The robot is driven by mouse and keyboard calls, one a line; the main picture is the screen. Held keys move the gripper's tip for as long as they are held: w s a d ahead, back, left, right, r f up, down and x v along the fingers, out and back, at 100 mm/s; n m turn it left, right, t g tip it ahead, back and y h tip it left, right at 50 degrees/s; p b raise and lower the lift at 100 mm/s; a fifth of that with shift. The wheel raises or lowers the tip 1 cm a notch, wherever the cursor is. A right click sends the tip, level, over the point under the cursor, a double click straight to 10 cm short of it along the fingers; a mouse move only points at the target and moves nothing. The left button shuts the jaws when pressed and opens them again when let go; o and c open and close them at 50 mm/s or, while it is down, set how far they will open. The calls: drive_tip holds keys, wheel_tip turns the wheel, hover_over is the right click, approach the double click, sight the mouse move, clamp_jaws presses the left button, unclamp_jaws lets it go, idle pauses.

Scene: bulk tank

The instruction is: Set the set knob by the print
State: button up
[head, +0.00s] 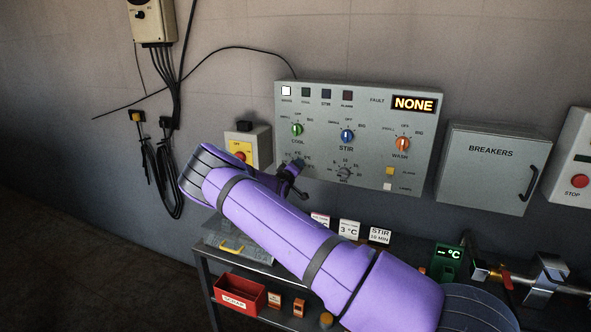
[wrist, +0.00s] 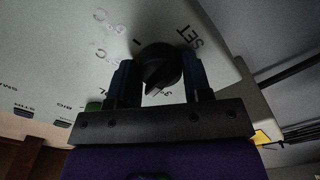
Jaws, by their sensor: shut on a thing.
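The grey control panel (head: 330,180) hangs on the wall, with COOL, STIR and WASH knobs in its middle row. The set knob is at the panel's lower left, where my arm and gripper (head: 294,182) hide most of it in the head view. In the wrist view the black set knob (wrist: 158,66) sits between the two fingers of my gripper (wrist: 161,82), which is shut on it. The SET print (wrist: 190,36) and blurred degree marks show around the knob. Its exact pointer setting is hard to read. A white card printed 3 °C (head: 348,229) stands below the panel.
A STIR 10 MIN card (head: 380,235) stands right of the 3 °C card. The breakers box (head: 487,168) is to the right. A red scrap bin (head: 240,296) sits on the lower shelf.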

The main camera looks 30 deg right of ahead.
drive_tip(key=n, duration=0.6)
drive_tip(key=shift+n, duration=0.3)
idle(0.5)
drive_tip(key=o, duration=0.9)
drive_tip(key=shift+a, duration=0.1)
drive_tip(key=v, duration=1)
drive_tip(key=shift+s+a, duration=0.25)
